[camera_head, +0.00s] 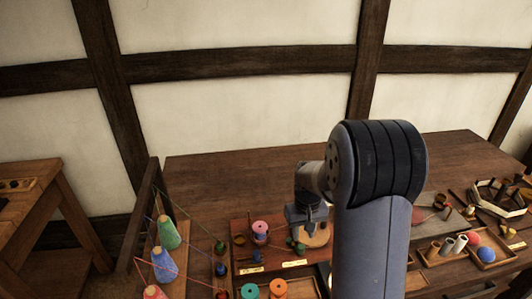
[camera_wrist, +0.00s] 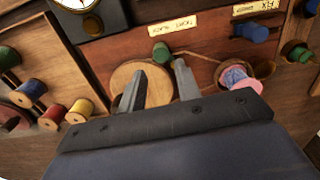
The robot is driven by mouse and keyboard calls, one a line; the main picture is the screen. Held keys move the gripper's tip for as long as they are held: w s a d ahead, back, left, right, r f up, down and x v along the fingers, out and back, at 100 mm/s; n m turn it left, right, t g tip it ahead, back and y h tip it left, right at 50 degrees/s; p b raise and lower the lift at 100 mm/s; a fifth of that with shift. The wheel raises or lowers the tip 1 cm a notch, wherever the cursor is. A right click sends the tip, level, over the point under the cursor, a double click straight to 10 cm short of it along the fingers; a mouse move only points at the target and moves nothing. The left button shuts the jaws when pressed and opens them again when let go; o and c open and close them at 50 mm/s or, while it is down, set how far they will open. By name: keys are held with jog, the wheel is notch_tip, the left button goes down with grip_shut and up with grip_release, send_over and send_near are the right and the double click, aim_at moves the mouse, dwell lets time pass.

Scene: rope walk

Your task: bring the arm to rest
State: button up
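A small green spool (camera_wrist: 161,52) stands just beyond the fingertips. A pink spool (camera_wrist: 238,78) is to the right of the fingers. In the head view my arm rises in front of the table, and the gripper (camera_head: 306,226) is low over the same board; its fingertips are hard to make out there.
The dark wooden table (camera_head: 240,180) is bare towards the back. Blue (camera_head: 164,265) and green (camera_head: 168,233) cones stand at the left near a wooden frame. A tray with red (camera_head: 472,239) and blue (camera_head: 486,254) balls is at the right. Orange and teal spools stand at the front.

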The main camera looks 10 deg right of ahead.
aim_at(303, 245)
notch_tip(303, 245, down, 7)
jog(key=b, duration=0.4)
jog(key=shift+b, duration=0.4)
jog(key=shift+w+d+r, duration=0.1)
jog(key=shift+d+r, duration=0.1)
jog(key=shift+r, duration=0.1)
